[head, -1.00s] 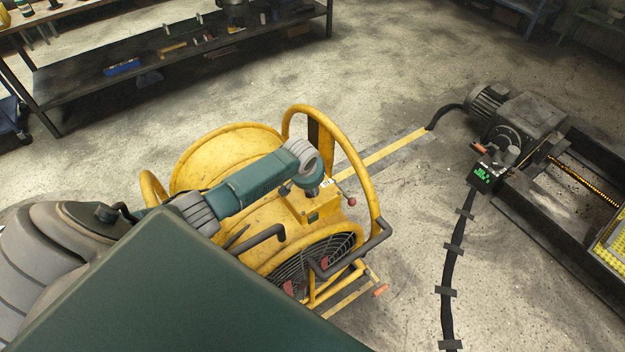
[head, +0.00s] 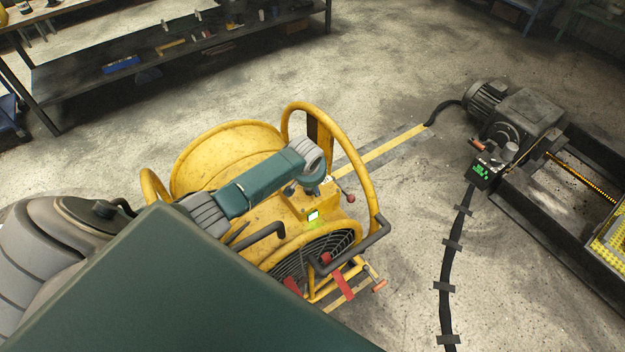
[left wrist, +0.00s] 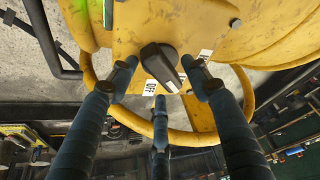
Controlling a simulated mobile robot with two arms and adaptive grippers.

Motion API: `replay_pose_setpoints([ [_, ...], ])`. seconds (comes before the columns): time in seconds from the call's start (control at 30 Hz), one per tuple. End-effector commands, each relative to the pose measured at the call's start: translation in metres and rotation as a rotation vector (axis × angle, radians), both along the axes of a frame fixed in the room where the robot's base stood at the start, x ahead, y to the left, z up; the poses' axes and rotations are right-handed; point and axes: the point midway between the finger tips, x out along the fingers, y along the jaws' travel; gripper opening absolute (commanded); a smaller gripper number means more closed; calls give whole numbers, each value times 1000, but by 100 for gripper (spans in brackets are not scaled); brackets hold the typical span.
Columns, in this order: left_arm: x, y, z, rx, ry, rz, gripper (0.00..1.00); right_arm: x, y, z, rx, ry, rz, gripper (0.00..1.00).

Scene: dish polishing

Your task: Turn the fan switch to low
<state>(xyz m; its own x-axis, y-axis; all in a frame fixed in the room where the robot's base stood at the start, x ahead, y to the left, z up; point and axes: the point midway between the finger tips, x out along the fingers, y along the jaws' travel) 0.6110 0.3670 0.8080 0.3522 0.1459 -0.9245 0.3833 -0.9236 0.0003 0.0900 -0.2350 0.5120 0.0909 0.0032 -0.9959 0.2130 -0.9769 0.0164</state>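The yellow drum fan (head: 225,160) stands on the floor in the head view, with a control box (head: 322,206) that shows a lit green light (head: 313,217). In the left wrist view, the black switch knob (left wrist: 160,58) sits on the yellow panel near white labels (left wrist: 152,87). My left gripper (left wrist: 161,74) has its fingers spread around the knob. I cannot tell whether they touch it. In the head view my left wrist (head: 312,175) is over the control box and hides the knob. Red ribbons (head: 344,285) stream out from the fan's grille. My right gripper is not in view.
A yellow tube guard (head: 350,140) curves around the control box, and a red-ball lever (head: 349,199) stands beside it. A motor machine (head: 525,115) is at the right, with a black cable (head: 452,245) taped to the floor. A dark shelf (head: 190,45) stands at the back left.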

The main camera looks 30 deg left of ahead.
Motion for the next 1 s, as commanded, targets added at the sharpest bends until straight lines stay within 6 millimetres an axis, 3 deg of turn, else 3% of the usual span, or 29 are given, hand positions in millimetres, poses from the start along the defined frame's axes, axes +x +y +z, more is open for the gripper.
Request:
replay_pose_setpoints([
  [0.37, -2, -1, 8, 0, -2, 0, 48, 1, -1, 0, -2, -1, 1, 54],
  [1.0, -38, -16, 101, 1, -1, -1, 48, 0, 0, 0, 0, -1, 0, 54],
])
